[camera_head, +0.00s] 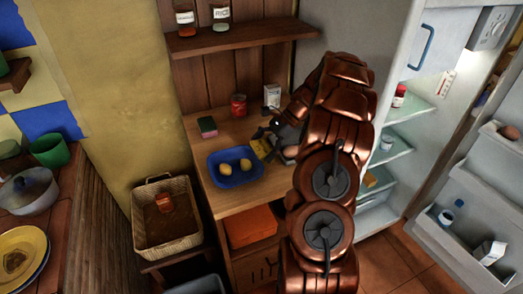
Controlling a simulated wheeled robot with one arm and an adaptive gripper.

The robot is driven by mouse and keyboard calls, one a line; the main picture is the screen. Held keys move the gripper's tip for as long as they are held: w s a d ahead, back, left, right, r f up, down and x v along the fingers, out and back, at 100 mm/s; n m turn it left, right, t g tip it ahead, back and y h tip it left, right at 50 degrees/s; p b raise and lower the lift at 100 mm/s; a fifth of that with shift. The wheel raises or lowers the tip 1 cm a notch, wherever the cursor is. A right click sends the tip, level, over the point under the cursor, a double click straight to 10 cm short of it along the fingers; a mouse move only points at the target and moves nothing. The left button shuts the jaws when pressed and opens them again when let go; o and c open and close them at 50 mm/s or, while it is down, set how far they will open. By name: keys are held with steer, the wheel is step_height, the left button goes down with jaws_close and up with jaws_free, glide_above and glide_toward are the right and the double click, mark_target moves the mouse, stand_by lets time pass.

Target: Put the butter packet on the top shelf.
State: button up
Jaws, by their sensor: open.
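A small yellow packet (259,148), which looks like the butter packet, is on the wooden counter just right of the blue tray. My gripper (271,141) is open right beside it, its dark fingers partly covering the packet's right side. I cannot tell whether they touch it. A wooden shelf (245,37) with two jars is on the wall above the counter. The fridge on the right stands open, with glass shelves (414,108); another small yellow item (370,180) lies on a lower one. My copper arm hides part of the counter and fridge.
The blue tray (238,181) holds two yellow lumps. A red can (238,105), a white carton (271,95) and a green-and-dark block (207,127) stand behind it. A wicker basket (168,241) is at lower left. The open fridge door (464,182) is at right.

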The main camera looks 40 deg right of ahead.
steer(key=c, duration=1.1)
